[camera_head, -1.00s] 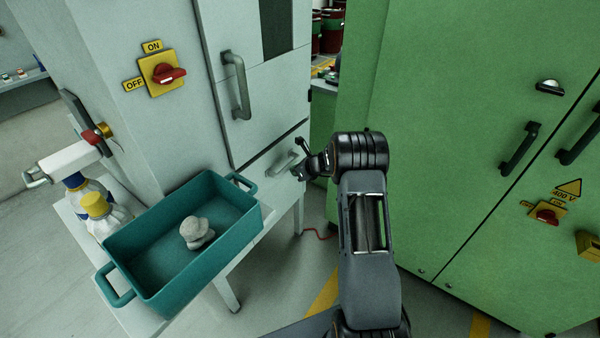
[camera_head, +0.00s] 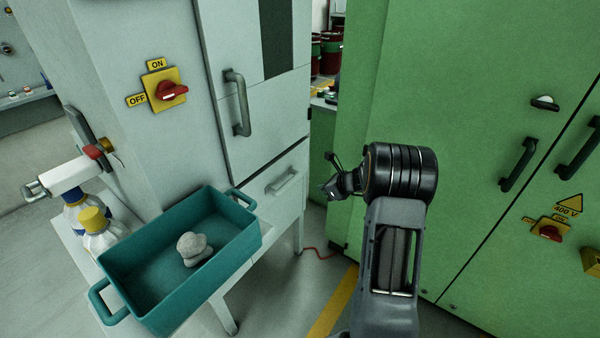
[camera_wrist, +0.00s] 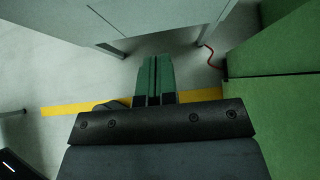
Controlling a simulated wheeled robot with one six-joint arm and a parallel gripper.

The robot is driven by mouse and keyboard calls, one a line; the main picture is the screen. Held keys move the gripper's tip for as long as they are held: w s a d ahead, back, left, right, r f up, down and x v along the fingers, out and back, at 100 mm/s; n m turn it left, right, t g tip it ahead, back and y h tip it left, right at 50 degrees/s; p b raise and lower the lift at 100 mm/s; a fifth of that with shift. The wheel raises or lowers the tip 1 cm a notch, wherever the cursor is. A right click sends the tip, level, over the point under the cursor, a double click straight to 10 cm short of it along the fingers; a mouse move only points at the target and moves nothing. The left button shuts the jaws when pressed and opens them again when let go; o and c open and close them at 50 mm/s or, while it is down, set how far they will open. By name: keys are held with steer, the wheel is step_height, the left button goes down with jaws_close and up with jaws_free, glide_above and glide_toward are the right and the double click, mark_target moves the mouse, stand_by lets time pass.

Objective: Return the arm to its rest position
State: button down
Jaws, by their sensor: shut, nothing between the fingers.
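My arm (camera_head: 390,240) stands raised in the lower right middle of the head view, in front of the green cabinet. My gripper (camera_head: 331,189) shows small at the end of the arm, pointing left, apart from the grey cabinet's drawer handle. In the wrist view my gripper (camera_wrist: 157,62) has its green fingers side by side, shut and empty, above the floor. Part of the gripper is hidden behind the arm's thick dark joint in the head view.
A teal bin (camera_head: 127,258) with a grey lump (camera_head: 193,248) stands on a white table at left, beside bottles (camera_head: 98,232). The grey cabinet (camera_head: 215,40) and green cabinet (camera_head: 450,100) flank the arm. A red cable (camera_head: 318,253) lies on the floor.

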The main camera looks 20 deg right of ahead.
steer(key=s+a+r+n+g+p, duration=0.15)
steer(key=s+a+n+g, duration=0.5)
steer(key=s+n, duration=0.75)
steer(key=s+a+r+n+h+p, duration=0.2)
steer(key=s+a+r+n, duration=0.3)
steer(key=s+r+n, duration=0.1)
steer(key=s+a+r+n+t+h+p, duration=0.1)
steer(key=s+a+r+n+h+p, duration=0.1)
steer(key=s+r+n, duration=0.5)
step_height(320, 180, up, 4)
steer(key=a+n+h, duration=0.1)
steer(key=a+n, duration=0.1)
steer(key=shift+a+f+n+h, duration=0.2)
steer(key=shift+a+n+h, duration=0.1)
steer(key=shift+a, duration=0.05)
